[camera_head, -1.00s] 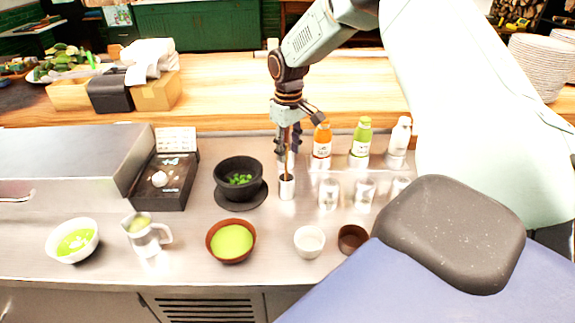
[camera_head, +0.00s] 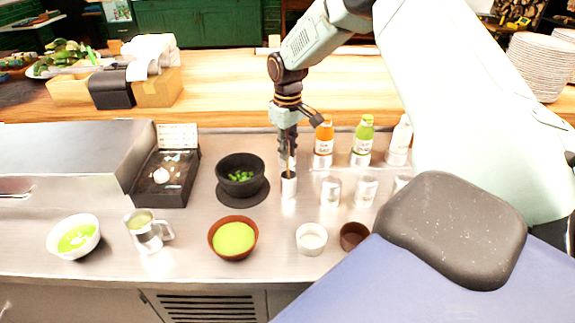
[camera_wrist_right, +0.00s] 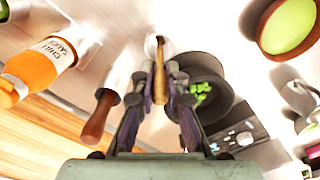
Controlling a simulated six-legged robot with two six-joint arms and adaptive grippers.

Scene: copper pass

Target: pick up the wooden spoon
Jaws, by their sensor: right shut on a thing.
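The wooden spoon (camera_head: 289,168) stands nearly upright in a small metal cup (camera_head: 288,186) on the steel counter. Only its upper part shows in the head view. My right gripper (camera_head: 287,152) points down over the cup and is shut on the spoon's handle. In the right wrist view the handle (camera_wrist_right: 160,80) sits between the fingertips of my right gripper (camera_wrist_right: 160,98), and its lower end runs toward the cup. The spoon's bowl cannot be made out. My left gripper is not in view.
A black bowl with green pieces (camera_head: 240,176) stands close left of the cup. Sauce bottles (camera_head: 323,142) and several small jars (camera_head: 330,192) stand to the right. A brown bowl of green liquid (camera_head: 232,238) and a white cup (camera_head: 311,238) stand nearer the front.

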